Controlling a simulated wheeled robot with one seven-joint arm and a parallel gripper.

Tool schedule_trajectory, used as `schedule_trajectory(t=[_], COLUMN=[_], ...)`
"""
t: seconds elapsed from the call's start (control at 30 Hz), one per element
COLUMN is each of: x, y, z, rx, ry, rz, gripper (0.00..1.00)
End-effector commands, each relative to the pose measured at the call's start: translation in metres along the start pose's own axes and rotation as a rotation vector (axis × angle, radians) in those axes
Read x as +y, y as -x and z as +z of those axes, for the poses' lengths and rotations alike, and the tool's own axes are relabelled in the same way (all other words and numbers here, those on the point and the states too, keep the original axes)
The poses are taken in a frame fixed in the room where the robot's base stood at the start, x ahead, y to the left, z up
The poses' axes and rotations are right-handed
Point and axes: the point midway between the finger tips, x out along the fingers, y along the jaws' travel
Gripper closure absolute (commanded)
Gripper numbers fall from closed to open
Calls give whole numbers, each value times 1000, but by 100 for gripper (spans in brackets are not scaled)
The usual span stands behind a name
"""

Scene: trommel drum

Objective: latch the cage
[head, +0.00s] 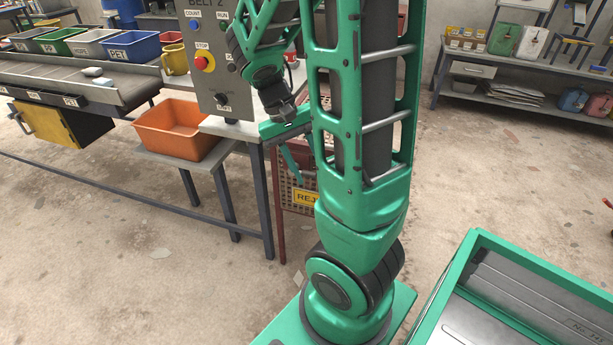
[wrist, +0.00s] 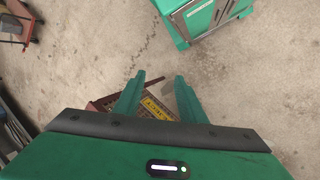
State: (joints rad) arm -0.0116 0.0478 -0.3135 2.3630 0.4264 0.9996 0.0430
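A reddish-brown mesh cage with a yellow label reading "REJ…" (head: 298,180) stands low beside the bench, partly hidden behind my arm. It also shows in the wrist view (wrist: 141,107), below and between my fingers, partly covered by them. My gripper (head: 291,142) is in front of the cage's upper part in the head view. In the wrist view, my gripper (wrist: 160,77) has its two green fingers spread apart, with nothing held between them. I cannot make out a latch, or whether the fingers touch the cage.
A grey control box (head: 215,65) with a red stop button stands on the bench (head: 235,127). An orange bin (head: 178,128) sits left of it. A conveyor (head: 95,75) with several coloured bins is further left.

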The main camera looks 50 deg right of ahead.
Motion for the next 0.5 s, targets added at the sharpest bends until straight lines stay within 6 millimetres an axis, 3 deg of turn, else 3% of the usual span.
schedule_trajectory(t=[0.5], x=[-35], y=[-53], z=[-88], rx=[-25], ry=[-90], rz=[450], gripper=[63])
